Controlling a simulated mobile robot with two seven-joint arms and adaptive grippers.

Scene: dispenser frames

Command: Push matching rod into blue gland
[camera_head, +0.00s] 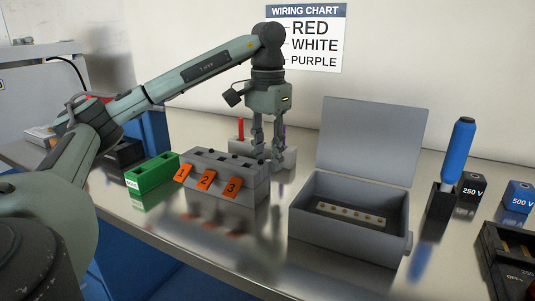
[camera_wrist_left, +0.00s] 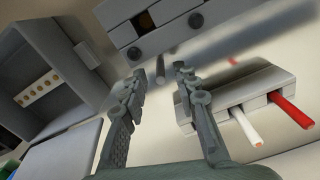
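My left gripper (camera_head: 267,152) points down behind the numbered grey block, in front of the rod holder. In the left wrist view its fingers (camera_wrist_left: 160,76) stand apart with no rod visibly gripped. The grey rod holder (camera_head: 290,157) carries a red rod (camera_head: 240,128) and a purple rod (camera_head: 284,131), mostly hidden by the gripper. The wrist view shows the red rod (camera_wrist_left: 290,110) and a white rod (camera_wrist_left: 245,128) in it. The numbered grey block (camera_head: 228,184) has dark round fittings on top and orange tags 1, 2, 3. I cannot make out a blue gland. My right gripper is not in view.
A wall chart (camera_head: 306,38) reads RED, WHITE, PURPLE. A green block (camera_head: 152,178) stands left of the numbered block. An open grey box (camera_head: 345,235) stands right of it. A blue-handled tool (camera_head: 460,148) stands upright in a black holder, near labelled voltage blocks (camera_head: 471,190).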

